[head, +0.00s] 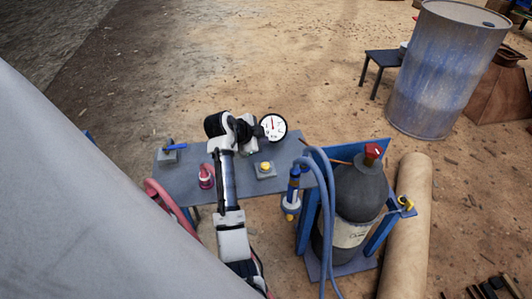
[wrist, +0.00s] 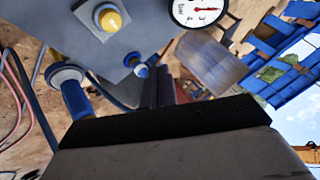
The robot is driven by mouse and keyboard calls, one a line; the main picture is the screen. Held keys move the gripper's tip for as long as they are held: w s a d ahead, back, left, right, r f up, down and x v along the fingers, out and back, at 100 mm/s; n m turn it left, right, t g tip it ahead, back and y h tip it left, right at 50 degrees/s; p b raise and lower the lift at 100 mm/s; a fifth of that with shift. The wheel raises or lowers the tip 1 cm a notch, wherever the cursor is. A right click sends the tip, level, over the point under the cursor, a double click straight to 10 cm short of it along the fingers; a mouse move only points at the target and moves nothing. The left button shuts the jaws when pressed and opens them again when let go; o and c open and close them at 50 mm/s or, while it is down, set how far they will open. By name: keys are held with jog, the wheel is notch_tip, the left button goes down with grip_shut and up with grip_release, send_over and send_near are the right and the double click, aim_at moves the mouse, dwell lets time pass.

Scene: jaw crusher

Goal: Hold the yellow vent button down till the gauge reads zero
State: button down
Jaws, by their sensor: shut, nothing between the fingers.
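The yellow vent button (head: 265,165) sits on a small grey plate on the blue-grey bench. It also shows at the upper left of the wrist view (wrist: 109,18), with nothing touching it. The round white gauge (head: 273,127) stands behind the button. Its red needle points about straight up in the head view; the number is too small to read. The gauge is partly cut off at the top of the wrist view (wrist: 198,9). My gripper (wrist: 163,85) is shut and empty, apart from the button; its fingertips are not clear in the head view.
Blue hoses (head: 325,205) and a dark gas cylinder (head: 358,195) stand close on the right. A rusty blue drum (head: 445,70) is farther back.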

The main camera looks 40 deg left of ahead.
aim_at(263, 167)
jog(key=shift+f+b, duration=2.6)
jog(key=shift+f, duration=1.8)
jog(key=shift+f+b, duration=0.35)
jog(key=shift+f, duration=0.05)
jog(key=shift+f+b, duration=0.45)
jog(key=shift+f, duration=0.15)
jog(key=shift+r, duration=0.15)
dwell(1.9)
jog(key=shift+r+p, duration=0.55)
jog(key=shift+r, duration=0.3)
